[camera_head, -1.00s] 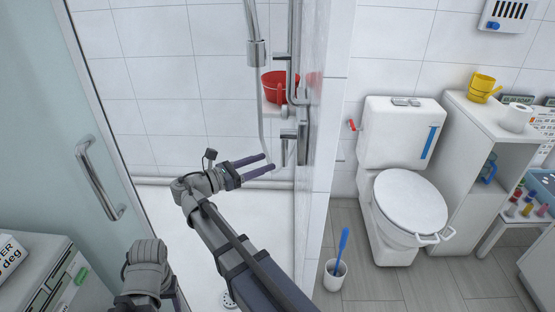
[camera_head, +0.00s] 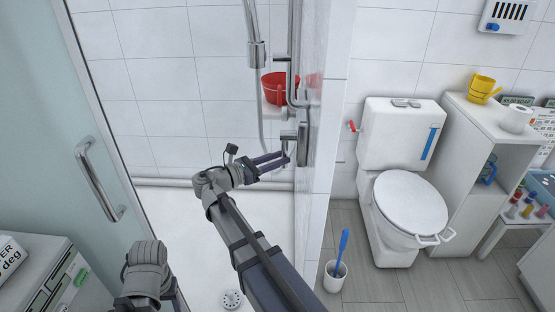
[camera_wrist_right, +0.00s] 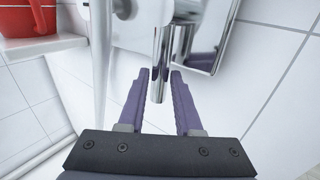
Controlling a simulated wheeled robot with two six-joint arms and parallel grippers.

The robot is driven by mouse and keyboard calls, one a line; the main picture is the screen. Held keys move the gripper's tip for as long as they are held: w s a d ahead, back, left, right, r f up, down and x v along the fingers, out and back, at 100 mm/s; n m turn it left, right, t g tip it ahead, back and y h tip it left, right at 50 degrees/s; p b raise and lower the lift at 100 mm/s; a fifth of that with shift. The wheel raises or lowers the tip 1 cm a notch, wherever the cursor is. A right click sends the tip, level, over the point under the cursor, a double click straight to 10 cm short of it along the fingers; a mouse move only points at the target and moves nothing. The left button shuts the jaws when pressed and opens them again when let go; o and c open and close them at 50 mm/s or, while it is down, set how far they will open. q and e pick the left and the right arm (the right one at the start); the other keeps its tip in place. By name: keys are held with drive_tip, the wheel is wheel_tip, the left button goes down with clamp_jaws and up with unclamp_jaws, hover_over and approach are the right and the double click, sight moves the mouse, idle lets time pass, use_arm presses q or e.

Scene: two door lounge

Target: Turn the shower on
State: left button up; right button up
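The chrome shower lever (camera_head: 288,134) sticks out from the shower fitting on the wall (camera_head: 303,136), beside the partition. My right gripper (camera_head: 286,157) is at the lever, inside the shower. In the right wrist view the lever (camera_wrist_right: 162,62) points down between the two purple fingertips of the open gripper (camera_wrist_right: 160,80). A small gap shows on its left; on its right it is too close to tell touching from apart. Of my left arm only a grey link shows at the bottom left of the head view; its fingers are not seen.
A hose and riser pipe (camera_head: 257,55) hang left of the fitting. A red bucket (camera_head: 274,87) stands on a shelf behind. The tiled partition (camera_head: 322,150) is close on the right. The glass door (camera_head: 60,120) with its handle (camera_head: 97,180) stands at left.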

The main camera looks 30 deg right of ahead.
clamp_jaws()
idle(1.0)
